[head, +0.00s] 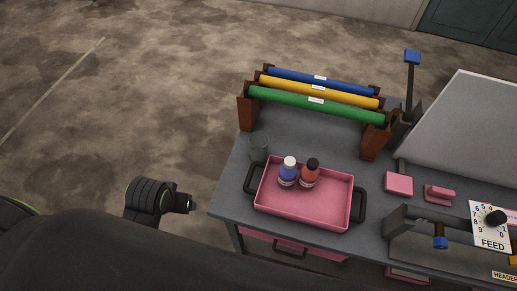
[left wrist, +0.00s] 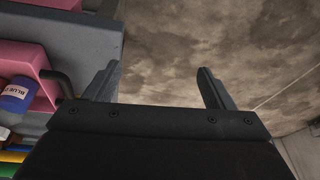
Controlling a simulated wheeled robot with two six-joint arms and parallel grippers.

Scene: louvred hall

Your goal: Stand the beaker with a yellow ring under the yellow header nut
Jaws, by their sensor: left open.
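A yellow part (head: 513,260), perhaps the yellow header nut, is cut off at the right edge of the head view, above a HEADER label (head: 504,276). A blue nut (head: 440,242) hangs under the grey header bar (head: 420,222). My left gripper (head: 187,203) is off the bench's left edge, apart from the beaker. Its fingers are open and empty in the left wrist view (left wrist: 160,85). My right gripper is not in view.
The pink tray (head: 300,215) holds a blue bottle (head: 288,176) and a red bottle (head: 309,177). Blue, yellow and green rollers (head: 315,103) lie on a brown rack behind. A FEED dial (head: 490,224), pink blocks (head: 399,184) and a tilted grey panel (head: 470,130) are at the right.

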